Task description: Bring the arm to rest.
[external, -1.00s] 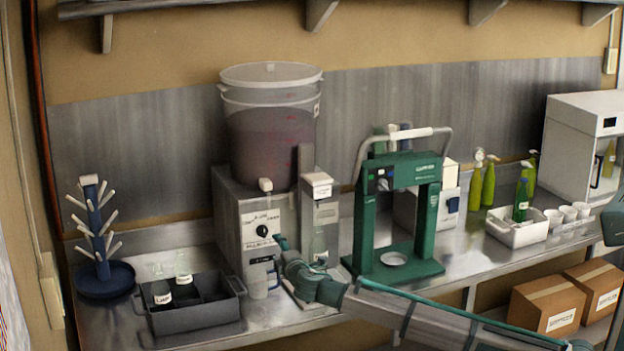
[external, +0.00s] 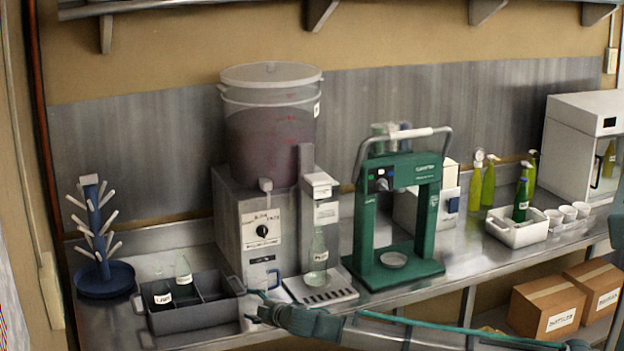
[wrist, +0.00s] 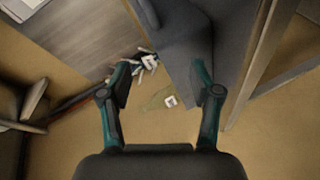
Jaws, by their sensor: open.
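My gripper (external: 262,298) is at the front edge of the steel bench in the external view, in front of the mug (external: 262,283) with a blue handle. It is low and points left. In the wrist view my gripper (wrist: 166,86) has its two fingers wide apart, with nothing held between them. A clear labelled bottle (external: 318,260) stands upright in the filling stand (external: 322,186), to the right of my gripper and apart from it.
A grey crate (external: 195,322) with two bottles is left of my gripper, with a blue drying tree (external: 95,230) beyond. The bucket (external: 270,130) sits on a steel box. A green capping press (external: 425,225) stands right. Open room lies before the bench.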

